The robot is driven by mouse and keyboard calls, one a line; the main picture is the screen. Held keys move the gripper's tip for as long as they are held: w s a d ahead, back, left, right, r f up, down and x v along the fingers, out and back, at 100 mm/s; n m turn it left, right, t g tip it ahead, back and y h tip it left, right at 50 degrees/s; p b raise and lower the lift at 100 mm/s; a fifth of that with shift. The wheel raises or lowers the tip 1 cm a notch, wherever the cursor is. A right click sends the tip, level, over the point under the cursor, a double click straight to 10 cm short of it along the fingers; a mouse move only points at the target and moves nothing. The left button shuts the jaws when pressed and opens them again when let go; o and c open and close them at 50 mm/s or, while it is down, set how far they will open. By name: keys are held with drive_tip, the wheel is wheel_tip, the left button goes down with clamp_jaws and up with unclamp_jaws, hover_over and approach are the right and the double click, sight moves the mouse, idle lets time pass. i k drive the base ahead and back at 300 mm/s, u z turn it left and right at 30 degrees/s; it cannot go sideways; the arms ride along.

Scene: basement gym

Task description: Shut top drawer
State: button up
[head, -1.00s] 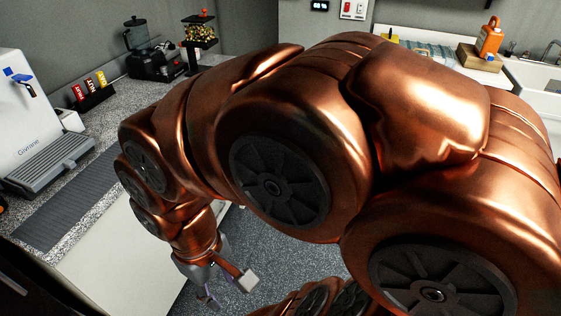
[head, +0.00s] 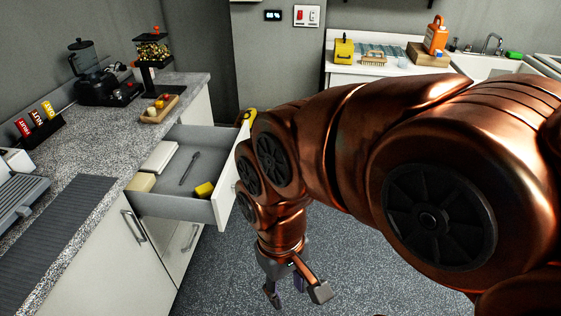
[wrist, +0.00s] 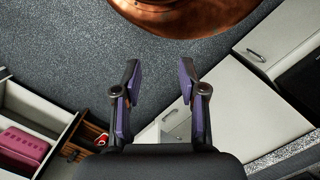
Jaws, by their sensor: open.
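A drawer (head: 172,207) directly under the counter stands pulled out in the head view. Its white front panel (head: 226,183) faces right, toward my arm. Inside lie a white box (head: 159,157), a beige block (head: 141,182), a dark slim tool (head: 189,167) and a yellow item (head: 204,190). My gripper (head: 296,293) hangs over the floor to the right of and nearer than the drawer, apart from it. Its fingers are spread and empty, as the wrist view (wrist: 163,88) also shows. My arm may hide part of the drawer front's far end.
The speckled counter (head: 75,170) holds a blender (head: 90,75), a dispenser (head: 152,50) and a wooden board (head: 158,110). Cabinet doors (head: 115,260) with handles sit below. Grey floor (head: 215,270) is open. The wrist view shows a pink item (wrist: 22,146) in a white compartment.

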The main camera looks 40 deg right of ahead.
sight(155, 191)
drive_tip(key=z, duration=0.4)
drive_tip(key=i, duration=0.5)
drive_tip(key=z, duration=0.2)
drive_tip(key=k, duration=0.4)
drive_tip(key=u, duration=1.1)
drive_tip(key=i, duration=1.2)
drive_tip(key=z, duration=0.9)
drive_tip(key=i, duration=0.2)
drive_tip(key=z, duration=0.25)
